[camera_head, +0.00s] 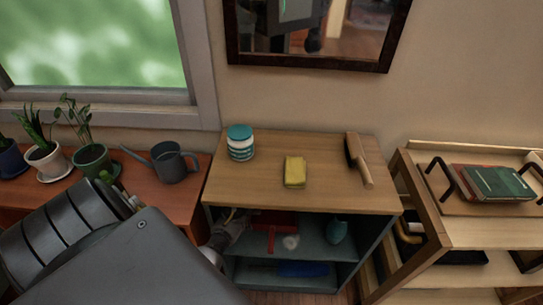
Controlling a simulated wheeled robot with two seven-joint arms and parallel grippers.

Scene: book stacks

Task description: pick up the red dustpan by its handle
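The red dustpan (273,219) lies on the upper shelf inside the grey cabinet (355,272), under the wooden top. Its pan is partly shaded by the top, and its narrow handle (271,240) points toward the front. My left arm comes in from the left, and its dark gripper (231,228) is at the left side of the shelf opening, left of the dustpan. A gap shows between the gripper and the handle. The fingers are dark and small, so their opening is unclear. My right gripper is not in view.
A teal-lidded jar (240,145), a yellow sponge (295,171) and a brush (358,160) are on the cabinet top. A whitish item (290,242) and a teal item (336,230) sit right of the dustpan. A blue item (302,268) lies below. A wooden cart (425,225) stands right.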

